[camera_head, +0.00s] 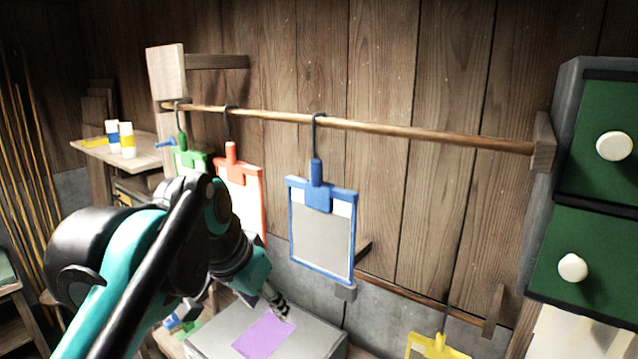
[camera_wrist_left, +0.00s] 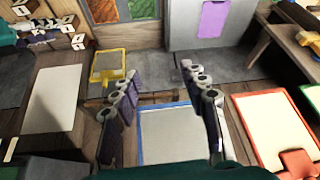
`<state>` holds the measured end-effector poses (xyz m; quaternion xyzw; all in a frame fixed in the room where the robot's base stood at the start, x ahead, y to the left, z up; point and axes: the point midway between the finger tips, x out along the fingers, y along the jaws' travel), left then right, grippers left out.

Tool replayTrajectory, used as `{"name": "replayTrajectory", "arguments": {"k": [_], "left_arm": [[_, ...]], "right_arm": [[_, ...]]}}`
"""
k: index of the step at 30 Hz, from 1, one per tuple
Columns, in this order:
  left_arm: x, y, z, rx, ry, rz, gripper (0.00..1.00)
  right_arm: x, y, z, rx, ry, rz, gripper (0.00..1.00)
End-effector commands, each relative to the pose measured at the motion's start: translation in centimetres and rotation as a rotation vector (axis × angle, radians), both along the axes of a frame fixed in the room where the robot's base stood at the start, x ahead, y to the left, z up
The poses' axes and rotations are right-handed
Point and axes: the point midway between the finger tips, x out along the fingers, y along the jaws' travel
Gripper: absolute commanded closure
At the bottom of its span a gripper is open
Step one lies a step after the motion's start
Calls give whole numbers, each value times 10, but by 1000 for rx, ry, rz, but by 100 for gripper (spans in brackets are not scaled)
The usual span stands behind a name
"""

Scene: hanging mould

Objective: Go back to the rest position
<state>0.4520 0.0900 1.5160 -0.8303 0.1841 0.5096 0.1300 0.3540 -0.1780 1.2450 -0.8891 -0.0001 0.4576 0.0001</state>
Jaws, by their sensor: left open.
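My left arm comes in from the left in the head view, with the left gripper (camera_head: 277,303) low, near the grey box and its purple sheet. In the left wrist view the two fingers of the left gripper (camera_wrist_left: 160,72) stand wide apart with nothing held between them. The blue-framed mould (camera_head: 322,238) hangs by its hook from the wooden rod (camera_head: 400,130), apart from the gripper. The blue mould (camera_wrist_left: 170,138) shows beyond the fingers in the wrist view. My right gripper is not in view.
The orange mould (camera_head: 250,202) and green mould (camera_head: 190,158) hang farther left, partly behind my arm. A yellow mould (camera_head: 432,346) hangs low at right. The grey box (camera_head: 318,338) bears the purple sheet (camera_head: 263,336). Green drawers (camera_head: 600,250) stand at right; a shelf (camera_head: 145,158) holds cups.

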Motion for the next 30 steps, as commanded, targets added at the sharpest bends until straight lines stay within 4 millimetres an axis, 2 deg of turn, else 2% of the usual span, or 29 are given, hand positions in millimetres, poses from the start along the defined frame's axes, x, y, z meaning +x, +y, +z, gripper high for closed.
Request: {"name": "replayTrajectory", "arguments": {"k": [1, 2, 3, 12, 15, 18, 21, 24, 30], "left_arm": [[-6, 10, -61, -4, -11, 42, 56], [-8, 15, -84, -7, -18, 67, 56], [-13, 22, -116, -9, -28, 101, 56], [-59, 66, -344, -40, -100, 324, 56], [-75, 76, -404, -49, -120, 380, 56], [-88, 83, -445, -56, -136, 419, 56], [-96, 87, -467, -61, -144, 442, 56], [-99, 88, -474, -63, -148, 451, 56], [-99, 88, -473, -64, -148, 452, 56]], "right_arm": [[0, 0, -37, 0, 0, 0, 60], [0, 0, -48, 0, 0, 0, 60], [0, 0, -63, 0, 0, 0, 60], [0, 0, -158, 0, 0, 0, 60], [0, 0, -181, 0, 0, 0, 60], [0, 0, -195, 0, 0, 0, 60], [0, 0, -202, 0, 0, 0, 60], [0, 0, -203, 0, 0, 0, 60], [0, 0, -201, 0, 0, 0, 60]]}}
